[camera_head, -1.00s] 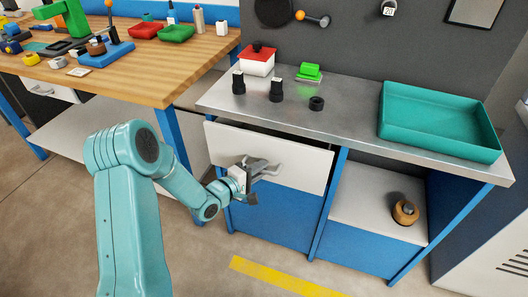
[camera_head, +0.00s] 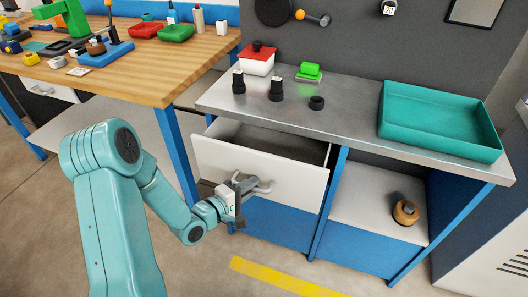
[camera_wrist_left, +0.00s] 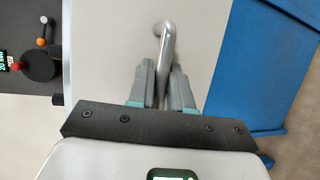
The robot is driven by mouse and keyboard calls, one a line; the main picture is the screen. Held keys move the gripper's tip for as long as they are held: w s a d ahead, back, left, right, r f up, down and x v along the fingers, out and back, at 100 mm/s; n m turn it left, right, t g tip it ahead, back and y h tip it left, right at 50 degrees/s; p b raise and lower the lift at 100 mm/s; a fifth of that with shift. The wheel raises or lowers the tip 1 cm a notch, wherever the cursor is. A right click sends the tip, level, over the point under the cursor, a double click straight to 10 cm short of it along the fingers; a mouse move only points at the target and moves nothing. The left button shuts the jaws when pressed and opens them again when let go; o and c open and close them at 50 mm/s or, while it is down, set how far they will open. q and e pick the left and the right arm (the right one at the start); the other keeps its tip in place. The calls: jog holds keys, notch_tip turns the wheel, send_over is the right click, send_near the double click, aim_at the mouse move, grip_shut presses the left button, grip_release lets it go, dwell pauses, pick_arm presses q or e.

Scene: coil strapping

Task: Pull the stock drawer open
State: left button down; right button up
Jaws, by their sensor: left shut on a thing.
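The stock drawer (camera_head: 262,172) has a white front and is partly open under the metal worktop; part of its inside shows behind the front. Its bar handle (camera_head: 264,186) is grey. My left gripper (camera_head: 246,187) is shut on the handle, in front of the drawer. In the left wrist view the handle (camera_wrist_left: 166,40) runs down between the two fingers (camera_wrist_left: 165,85) of the gripper, against the white drawer front (camera_wrist_left: 110,50). My right gripper is in neither view.
The metal worktop (camera_head: 350,125) carries a teal tray (camera_head: 440,125), a red-lidded white box (camera_head: 257,62), a green block and several dark parts. A blue panel (camera_head: 270,222) lies below the drawer. A wooden bench (camera_head: 150,72) stands to the left. The floor in front is clear, with a yellow stripe (camera_head: 285,280).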

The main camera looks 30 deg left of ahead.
pick_arm(q)
jog(key=s+d+p, duration=0.2)
jog(key=s+p, duration=0.5)
jog(key=s, duration=0.3)
jog(key=shift+s+d+p, duration=0.2)
jog(key=shift+s+p, duration=0.15)
jog(key=shift+s, duration=0.05)
jog(key=shift+c, duration=2.4)
grip_release()
jog(key=shift+p+v, duration=1.5)
jog(key=shift+v, duration=1.5)
